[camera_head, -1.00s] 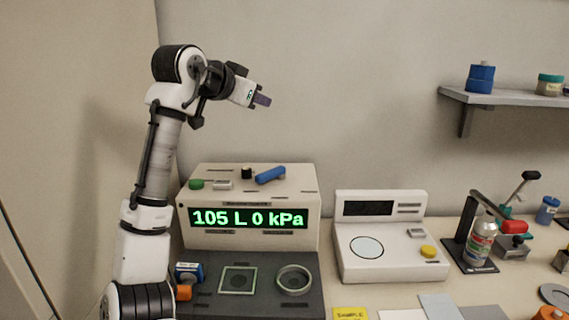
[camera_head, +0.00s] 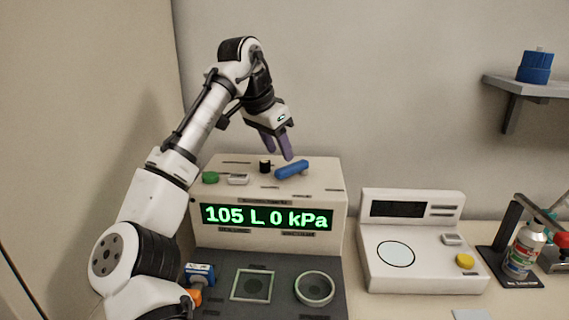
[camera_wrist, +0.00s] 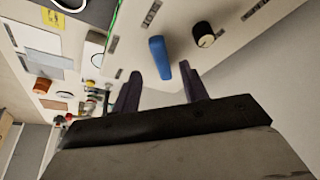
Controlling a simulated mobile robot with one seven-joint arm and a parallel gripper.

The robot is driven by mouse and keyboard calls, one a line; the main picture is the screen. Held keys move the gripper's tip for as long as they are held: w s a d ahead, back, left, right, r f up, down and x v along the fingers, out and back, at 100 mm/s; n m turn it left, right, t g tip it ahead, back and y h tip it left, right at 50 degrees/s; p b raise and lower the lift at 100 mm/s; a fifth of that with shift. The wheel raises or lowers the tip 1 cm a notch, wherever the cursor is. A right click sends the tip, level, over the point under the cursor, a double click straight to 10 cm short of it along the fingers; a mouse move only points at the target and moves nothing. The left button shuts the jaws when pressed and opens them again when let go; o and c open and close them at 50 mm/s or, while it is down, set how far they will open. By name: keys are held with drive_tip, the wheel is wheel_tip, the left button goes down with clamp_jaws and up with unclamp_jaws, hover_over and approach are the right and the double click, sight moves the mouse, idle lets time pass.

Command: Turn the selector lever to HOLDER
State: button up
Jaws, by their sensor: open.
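The blue selector lever (camera_head: 292,169) lies on top of the cream classifier box, slanting up to the right in the head view. It also shows in the wrist view (camera_wrist: 159,57), just ahead of the fingers and between their lines. My gripper (camera_head: 278,156) points down above the box, close to the lever's left part. Its two purple fingers are apart, and it also shows in the wrist view (camera_wrist: 163,85). Nothing is between the fingertips that I can make out; whether they touch the lever I cannot tell.
A black knob (camera_head: 265,166), a green button (camera_head: 210,178) and a white switch (camera_head: 238,180) share the box top. The front display (camera_head: 267,217) reads 105 L 0 kPa. A white scale (camera_head: 420,250) stands to the right. The wall is behind.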

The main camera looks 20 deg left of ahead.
sight(286, 167)
drive_tip(key=shift+x, duration=2.65)
clamp_jaws()
